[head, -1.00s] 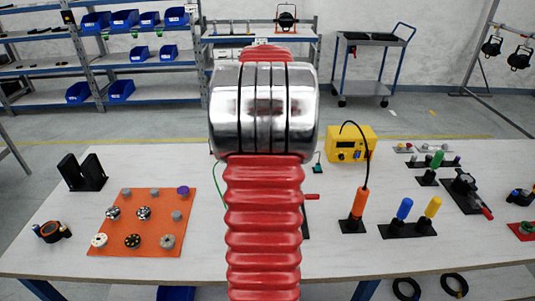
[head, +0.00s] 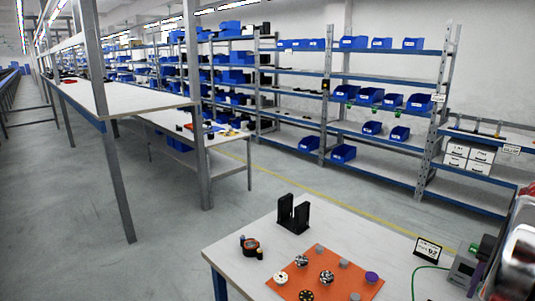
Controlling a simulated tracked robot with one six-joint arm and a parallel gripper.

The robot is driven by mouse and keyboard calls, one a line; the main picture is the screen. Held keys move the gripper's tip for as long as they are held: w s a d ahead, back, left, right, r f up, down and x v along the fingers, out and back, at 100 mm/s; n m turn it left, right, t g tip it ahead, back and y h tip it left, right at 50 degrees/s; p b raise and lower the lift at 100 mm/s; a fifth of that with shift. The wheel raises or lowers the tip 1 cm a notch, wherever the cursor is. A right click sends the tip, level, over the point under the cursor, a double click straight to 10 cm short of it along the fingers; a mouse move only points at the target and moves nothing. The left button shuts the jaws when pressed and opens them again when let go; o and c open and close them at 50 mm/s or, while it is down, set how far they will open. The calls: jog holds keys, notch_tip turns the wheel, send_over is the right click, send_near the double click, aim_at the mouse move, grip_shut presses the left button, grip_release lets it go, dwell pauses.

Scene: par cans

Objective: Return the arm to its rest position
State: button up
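The white table (head: 240,262) fills the bottom right. On it are an orange mat (head: 322,280) with several small round parts, a black two-post stand (head: 293,214), an orange-black ring (head: 250,246) and a small sign (head: 427,250). Shelves (head: 385,118) with blue bins stand behind.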

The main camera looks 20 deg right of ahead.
jog(key=w+a+r+n+t+h, duration=0.1)
jog(key=w+a+n, duration=0.25)
jog(key=a, duration=0.95)
jog(key=w+a+r+n+t, duration=0.15)
jog(key=w+a, duration=0.25)
jog(key=a, duration=0.9)
jog(key=s+a+r+n+t, duration=0.1)
jog(key=a+n, duration=0.1)
jog(key=a, duration=0.6)
jog(key=s+a+r+n+t, duration=0.1)
jog(key=a+n, duration=0.2)
jog(key=a, duration=0.5)
jog(key=s+a+r+n+t+y, duration=0.1)
jog(key=a+n, duration=0.1)
jog(key=a, duration=0.6)
jog(key=shift+r+n, duration=0.15)
jog(key=shift+n, duration=0.25)
